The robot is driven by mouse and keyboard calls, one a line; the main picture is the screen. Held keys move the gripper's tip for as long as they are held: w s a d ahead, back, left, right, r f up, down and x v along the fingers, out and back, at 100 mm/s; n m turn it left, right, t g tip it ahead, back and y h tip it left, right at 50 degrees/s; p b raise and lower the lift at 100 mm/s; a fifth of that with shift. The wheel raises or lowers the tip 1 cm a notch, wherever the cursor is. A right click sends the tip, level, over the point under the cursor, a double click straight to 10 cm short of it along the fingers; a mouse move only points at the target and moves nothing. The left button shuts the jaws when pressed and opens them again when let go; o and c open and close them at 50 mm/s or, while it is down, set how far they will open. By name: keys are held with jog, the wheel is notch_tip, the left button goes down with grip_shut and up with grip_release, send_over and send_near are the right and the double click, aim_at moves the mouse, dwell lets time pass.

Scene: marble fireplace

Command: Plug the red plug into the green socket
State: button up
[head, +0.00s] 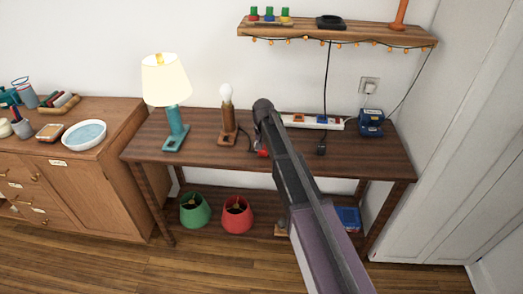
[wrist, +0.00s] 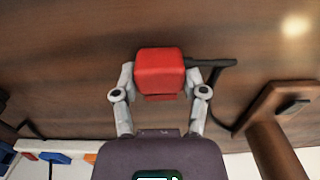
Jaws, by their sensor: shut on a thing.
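The red plug (wrist: 160,70) is a red block held between the two grey fingers of my gripper (wrist: 159,88) in the wrist view. A black cable runs from it toward the wooden lamp base. In the head view a bit of the red plug (head: 263,153) shows above the table, just left of my arm, which hides most of the gripper. The white power strip (head: 331,127) lies along the table's back, right of the plug and apart from it. Its end shows in the wrist view (wrist: 30,146) with orange and blue sockets. I cannot make out the green socket.
A wooden lamp with a bare bulb (head: 227,119) stands left of the plug, and a teal lamp (head: 175,128) farther left. A blue device (head: 371,122) and a black plug (head: 321,148) are on the right. The table's front (head: 220,155) is clear.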

jog(key=shift+r, duration=0.15)
notch_tip(320, 180, up, 4)
jog(key=p, duration=0.3)
jog(key=shift+f+p, duration=0.2)
jog(key=shift+p, duration=0.2)
jog(key=s+d+r+p, duration=0.1)
jog(key=s+d, duration=0.7)
jog(key=s, duration=0.5)
jog(key=shift+s, duration=0.35)
